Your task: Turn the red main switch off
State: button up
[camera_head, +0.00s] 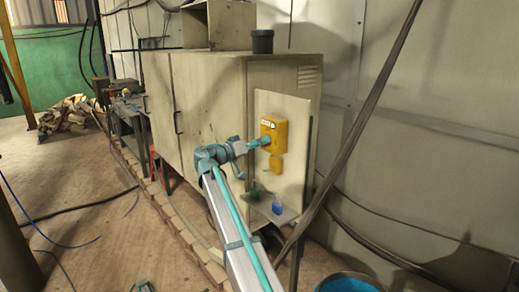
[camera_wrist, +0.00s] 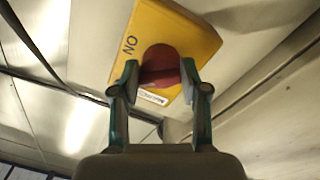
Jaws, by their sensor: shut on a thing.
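The red main switch is a round red knob (camera_wrist: 160,64) on a yellow box, seen in the wrist view. The word "ON" stands on the box face beside the knob. My gripper (camera_wrist: 160,78) has one finger on each side of the knob and is shut on it. In the head view the yellow switch box (camera_head: 280,132) is mounted on a pale panel on the cabinet's side. My gripper (camera_head: 264,142) reaches its front face there, and the knob is hidden behind the fingers.
A smaller yellow part (camera_head: 276,164) hangs below the switch box. A small shelf (camera_head: 272,210) holds a blue item (camera_head: 278,208) and a green item (camera_head: 254,193). A dark slanted pole (camera_head: 350,135) stands to the right. A blue tub (camera_head: 348,284) is on the floor.

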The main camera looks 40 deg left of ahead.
jog(key=shift+n+y, duration=0.5)
jog(key=shift+n, duration=4.6)
jog(key=o, duration=1.1)
jog(key=shift+f, duration=0.1)
jog(key=shift+s, duration=0.1)
jog(key=s+a, duration=0.2)
jog(key=s, duration=0.9)
jog(key=shift+s+f, duration=0.3)
jog(key=shift+s, duration=0.05)
jog(key=shift+a, duration=0.1)
